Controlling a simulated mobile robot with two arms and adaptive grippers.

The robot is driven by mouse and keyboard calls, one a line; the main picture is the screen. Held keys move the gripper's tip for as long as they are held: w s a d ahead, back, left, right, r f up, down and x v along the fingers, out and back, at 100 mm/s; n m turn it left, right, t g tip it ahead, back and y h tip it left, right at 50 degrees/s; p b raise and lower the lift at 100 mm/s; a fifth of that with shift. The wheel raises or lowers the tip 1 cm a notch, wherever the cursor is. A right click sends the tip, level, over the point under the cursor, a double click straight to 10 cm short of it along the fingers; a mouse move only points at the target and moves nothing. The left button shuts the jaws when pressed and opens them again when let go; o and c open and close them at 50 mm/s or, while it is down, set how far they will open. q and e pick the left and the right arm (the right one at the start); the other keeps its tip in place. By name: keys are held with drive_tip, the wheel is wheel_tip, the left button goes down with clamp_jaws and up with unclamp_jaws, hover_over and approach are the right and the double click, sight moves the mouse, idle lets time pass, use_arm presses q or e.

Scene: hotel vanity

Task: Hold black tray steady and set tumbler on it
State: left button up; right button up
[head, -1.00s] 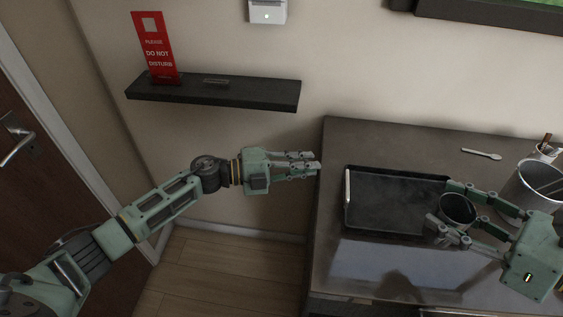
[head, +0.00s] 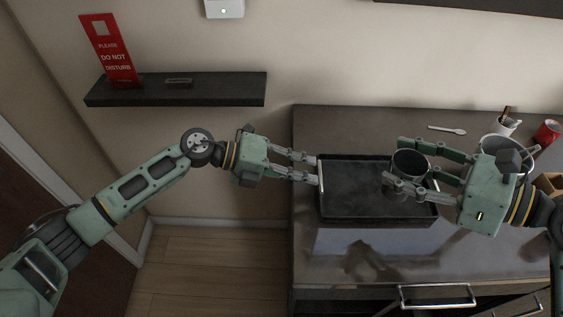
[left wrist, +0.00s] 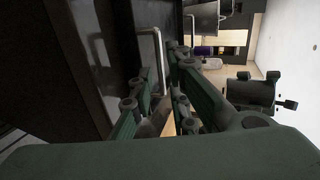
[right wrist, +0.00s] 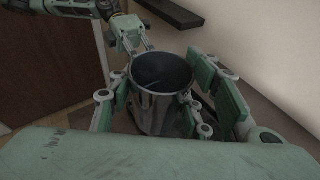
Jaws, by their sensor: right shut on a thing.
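The black tray (head: 345,205) lies on the counter, with a pale handle (head: 321,178) along its left edge. My left gripper (head: 313,169) is open at that handle, its two fingers apart. In the left wrist view the handle (left wrist: 159,55) shows between the fingers, with no clear contact. My right gripper (head: 396,164) is shut on the tumbler (head: 409,163), a grey metal cup held upright over the right part of the tray. The tumbler also shows between the fingers in the right wrist view (right wrist: 160,80). I cannot tell whether its base touches the tray.
A white spoon (head: 447,130), a cup with sticks (head: 506,125), a metal bucket (head: 520,150) and a red can (head: 549,131) are at the counter's right. A wall shelf (head: 190,90) holds a red sign (head: 109,50). The counter front is clear.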

use_arm(q)
drive_tip(key=shift+x, duration=1.6)
clamp_jaws()
